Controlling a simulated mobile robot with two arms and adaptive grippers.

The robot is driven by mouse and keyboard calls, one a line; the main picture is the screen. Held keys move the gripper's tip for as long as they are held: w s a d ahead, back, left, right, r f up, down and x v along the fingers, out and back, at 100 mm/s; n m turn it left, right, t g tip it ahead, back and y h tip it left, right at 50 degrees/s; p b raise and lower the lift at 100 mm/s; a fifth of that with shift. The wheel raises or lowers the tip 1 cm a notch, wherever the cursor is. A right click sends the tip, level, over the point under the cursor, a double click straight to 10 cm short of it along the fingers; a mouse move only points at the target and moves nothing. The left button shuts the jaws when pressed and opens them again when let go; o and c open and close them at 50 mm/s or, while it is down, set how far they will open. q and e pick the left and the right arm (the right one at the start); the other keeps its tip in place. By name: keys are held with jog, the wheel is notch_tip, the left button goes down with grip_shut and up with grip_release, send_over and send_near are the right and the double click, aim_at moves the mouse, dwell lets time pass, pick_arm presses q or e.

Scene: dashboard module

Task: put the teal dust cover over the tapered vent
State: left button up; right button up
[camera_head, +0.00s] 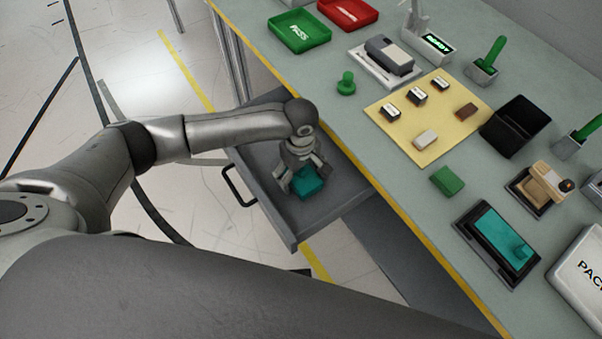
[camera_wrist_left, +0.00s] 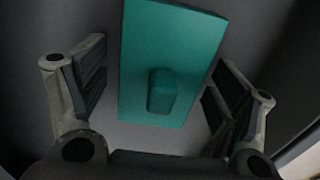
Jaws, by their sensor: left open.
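A teal dust cover (camera_head: 309,187), a flat rectangular piece with a raised block-shaped knob, lies in the open grey drawer (camera_head: 335,207). It also shows in the left wrist view (camera_wrist_left: 165,45). My left gripper (camera_head: 302,184) points down over it, open. In the wrist view its two fingers (camera_wrist_left: 155,95) stand on either side of the knob, apart from it. A second teal piece with a small knob (camera_head: 500,236) lies in a black tray on the bench. I cannot tell for sure which thing is the tapered vent. My right gripper is not in view.
The green bench (camera_head: 400,185) runs along the right, its yellow edge beside the drawer. On it are a yellow mat (camera_head: 430,150) with several small blocks, a black bin (camera_head: 515,127), a beige part (camera_head: 541,184) in a holder, and a green block (camera_head: 447,180).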

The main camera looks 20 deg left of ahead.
pick_arm(q)
jog(key=c, duration=1.1)
